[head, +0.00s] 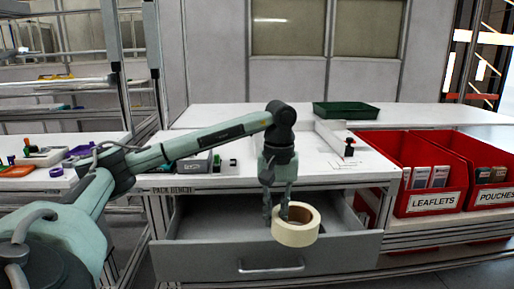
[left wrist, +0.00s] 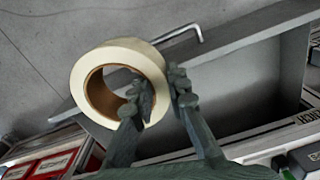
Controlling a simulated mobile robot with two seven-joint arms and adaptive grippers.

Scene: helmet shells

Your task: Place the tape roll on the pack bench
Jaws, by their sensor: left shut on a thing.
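The tape roll (head: 297,234) is a cream ring with a brown core. My left gripper (head: 277,212) is shut on it, one finger inside the core and one outside. In the left wrist view the roll (left wrist: 128,52) hangs between the fingertips of the gripper (left wrist: 164,95). The head view shows the roll in front of the pack bench (head: 330,173), below its white top and over the open drawer's front. The bench carries a PACK BENCH label on its front edge. My right gripper is not in view.
The grey drawer (head: 340,246) is pulled out under the bench. A green tray (head: 346,110) stands at the back. A small device (head: 195,163) lies on the bench at left, beside my arm. Red leaflets (head: 432,200) and pouches bins stand at right. The bench's front middle looks clear.

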